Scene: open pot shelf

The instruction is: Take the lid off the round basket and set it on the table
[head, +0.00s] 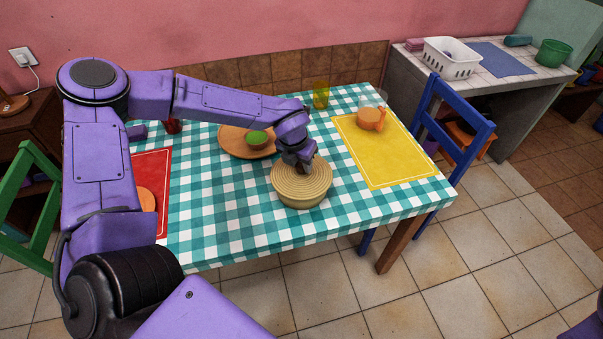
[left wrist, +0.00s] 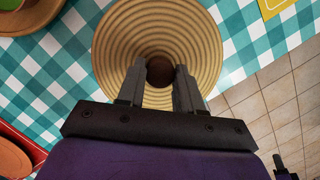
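The round basket (head: 303,203) is woven, pale yellow and stands near the table's front edge. Its ribbed lid (head: 292,187) lies level on top and covers the opening; it also fills the top of the left wrist view (left wrist: 115,60). A dark brown round knob (left wrist: 160,71) sits at the lid's centre. My left gripper (head: 306,168) points down over the lid. In the left wrist view its fingers (left wrist: 161,78) stand on either side of the knob and appear to touch it. My right gripper is not in view.
The table (head: 222,240) has a teal-checked cloth, bare left of the basket. A wooden board (head: 230,146) with a green-filled bowl (head: 257,138) lies behind.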

